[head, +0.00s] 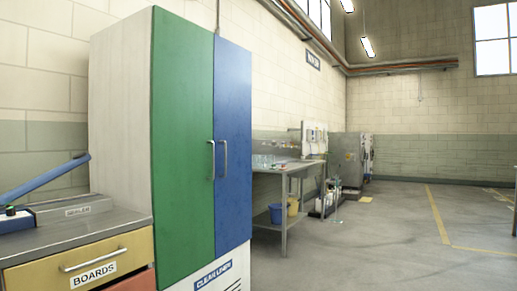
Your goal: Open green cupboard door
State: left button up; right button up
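A tall cupboard (120,110) with whitish sides stands left of the middle in the head view. Its green door (180,140) is on the left and looks shut, flush beside the blue door (233,140). The green door's vertical metal handle (211,160) is at its right edge, close to the blue door's handle (224,159). A label reading CLEAN LINEN (213,276) is below the doors. Neither of my grippers is in view.
A metal-topped counter (110,228) with a yellow BOARDS drawer (85,262) adjoins the cupboard's left. A blue-handled device (45,182) sits on it. A workbench (284,170) with buckets underneath stands beyond the cupboard. The floor (400,230) at the right is clear.

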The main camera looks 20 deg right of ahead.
aim_at(183, 166)
jog(key=z, duration=0.25)
jog(key=i+l, duration=0.65)
jog(key=i+l+z, duration=0.15)
jog(key=i+l, duration=0.45)
jog(key=i, duration=0.15)
